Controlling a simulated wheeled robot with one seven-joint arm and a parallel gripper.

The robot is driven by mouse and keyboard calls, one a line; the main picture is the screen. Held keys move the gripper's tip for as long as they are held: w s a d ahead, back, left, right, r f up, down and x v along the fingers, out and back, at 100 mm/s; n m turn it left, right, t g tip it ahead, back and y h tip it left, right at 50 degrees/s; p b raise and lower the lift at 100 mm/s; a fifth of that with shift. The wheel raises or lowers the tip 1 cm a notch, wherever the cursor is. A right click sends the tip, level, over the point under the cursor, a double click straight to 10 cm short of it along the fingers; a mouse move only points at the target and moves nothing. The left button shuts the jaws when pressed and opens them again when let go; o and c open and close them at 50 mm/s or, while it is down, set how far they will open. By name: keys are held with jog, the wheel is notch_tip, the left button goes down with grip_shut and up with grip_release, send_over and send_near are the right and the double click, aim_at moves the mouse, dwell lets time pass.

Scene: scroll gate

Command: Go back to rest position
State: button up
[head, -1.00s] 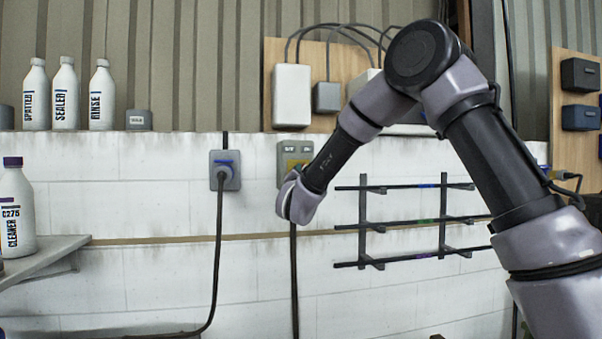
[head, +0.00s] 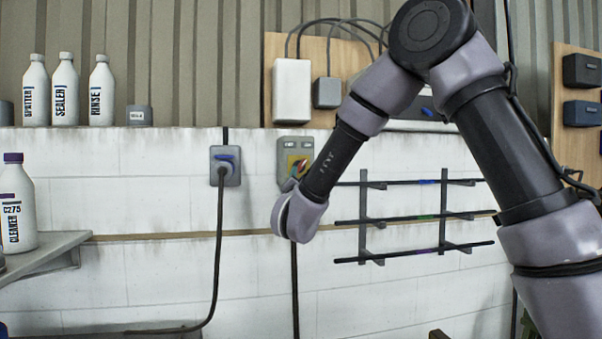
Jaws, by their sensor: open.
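My arm reaches in from the right and bends down to its wrist (head: 299,216), which is in front of the white block wall. My gripper's fingers are hidden behind the wrist. Just above the wrist, a grey wall box (head: 294,150) with a yellow panel and small red and green parts shows. The wrist covers its lower area, and I cannot tell how far the hidden gripper is from it. A black cable (head: 295,285) hangs below the wrist.
A grey socket (head: 225,166) with a plugged black cable is left of the wrist. A rack (head: 363,220) of dark rods is to its right. Several white bottles (head: 66,92) stand on the ledge. A shelf (head: 45,255) holds a cleaner bottle (head: 14,210) at left.

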jog(key=shift+v, duration=0.95)
jog(key=s+d+r+n+g+y, duration=0.1)
jog(key=d+r+g, duration=0.15)
jog(key=d, duration=0.45)
jog(key=s+d+r+n+g+y, duration=0.15)
jog(key=d+g, duration=0.25)
jog(key=d, duration=0.4)
jog(key=s+d+f+g, duration=0.2)
jog(key=s+d, duration=0.2)
jog(key=s, duration=0.4)
jog(key=s+d+f+n+g, duration=0.1)
jog(key=s+d+f+g, duration=0.1)
jog(key=s+d, duration=0.3)
jog(key=s+d+f+g, duration=0.2)
jog(key=s+d, duration=0.3)
jog(key=s, duration=0.5)
jog(key=shift+s+d+f+n+g+h, duration=0.2)
jog(key=shift+s+f+n+g+h, duration=0.2)
jog(key=shift+g, duration=0.45)
jog(key=shift+r, duration=0.1)
